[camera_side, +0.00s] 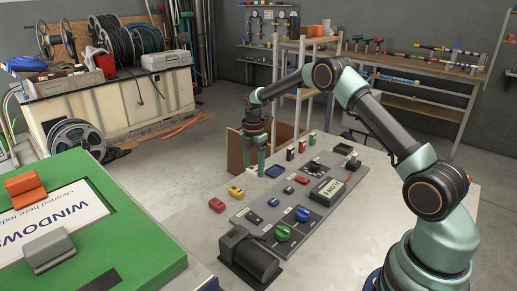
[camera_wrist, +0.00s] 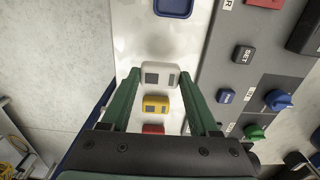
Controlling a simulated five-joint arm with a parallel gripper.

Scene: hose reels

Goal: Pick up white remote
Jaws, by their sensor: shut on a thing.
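The white remote (camera_wrist: 160,75), a small rounded block with two dark squares, sits between my fingertips in the wrist view. My gripper (camera_wrist: 160,77) is shut on it, with a green finger at its left and right ends. In the side view, my gripper (camera_side: 254,166) points down at the far left part of the table; I cannot make out the white remote there. Whether it touches the table is not clear.
A yellow block (camera_wrist: 156,105) and a red block (camera_wrist: 153,129) lie close by, between my fingers in the wrist view. A blue item (camera_side: 274,171) lies beside my gripper. The grey panel (camera_side: 262,205) has a blue knob (camera_side: 302,213) and a green knob (camera_side: 283,233).

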